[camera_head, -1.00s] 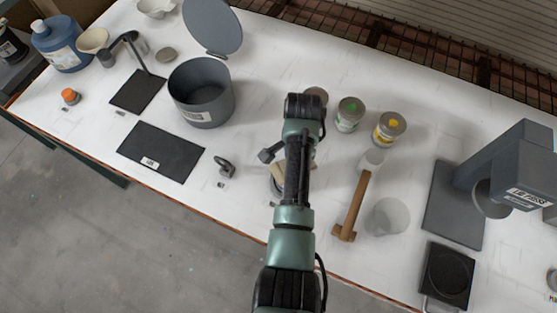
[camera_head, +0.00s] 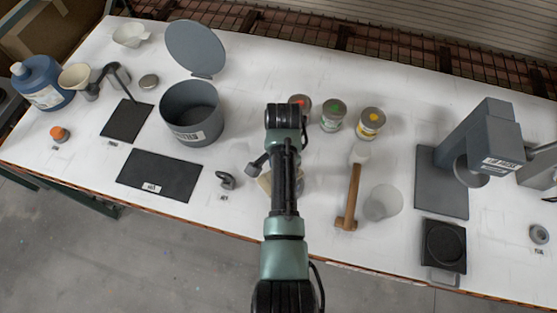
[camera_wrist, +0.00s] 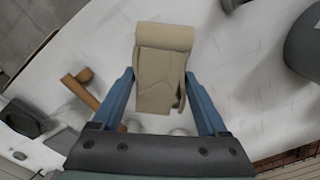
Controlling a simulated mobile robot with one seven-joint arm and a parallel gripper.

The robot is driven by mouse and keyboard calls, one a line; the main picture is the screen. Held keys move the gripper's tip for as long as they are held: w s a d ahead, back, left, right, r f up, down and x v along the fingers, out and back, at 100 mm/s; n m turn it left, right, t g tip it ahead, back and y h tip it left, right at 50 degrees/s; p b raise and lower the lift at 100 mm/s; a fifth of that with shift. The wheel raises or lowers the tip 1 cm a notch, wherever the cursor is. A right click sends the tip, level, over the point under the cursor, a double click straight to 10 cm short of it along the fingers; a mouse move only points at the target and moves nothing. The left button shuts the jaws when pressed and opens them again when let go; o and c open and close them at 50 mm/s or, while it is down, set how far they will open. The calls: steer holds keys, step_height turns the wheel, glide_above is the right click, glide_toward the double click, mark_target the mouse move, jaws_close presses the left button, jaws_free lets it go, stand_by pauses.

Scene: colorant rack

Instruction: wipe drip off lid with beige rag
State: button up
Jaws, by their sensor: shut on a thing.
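My gripper (camera_wrist: 160,75) is shut on the beige rag (camera_wrist: 163,88), which hangs folded between its two blue fingers in the wrist view. I cannot tell whether any of these spots is the drip. Whatever is directly under the rag is hidden.
A wooden-handled mallet (camera_head: 351,195) and a translucent cup (camera_head: 383,203) lie right of my arm. A grey bin (camera_head: 191,113) with its lid raised stands at left. A black mat (camera_head: 160,174) lies in front of it. A grey machine (camera_head: 485,140) stands at right.

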steer(key=shift+a+r+p, duration=0.1)
steer(key=shift+r+p, duration=1.2)
steer(key=shift+r, duration=0.65)
steer(key=shift+s+f, duration=0.1)
steer(key=shift+s, duration=0.05)
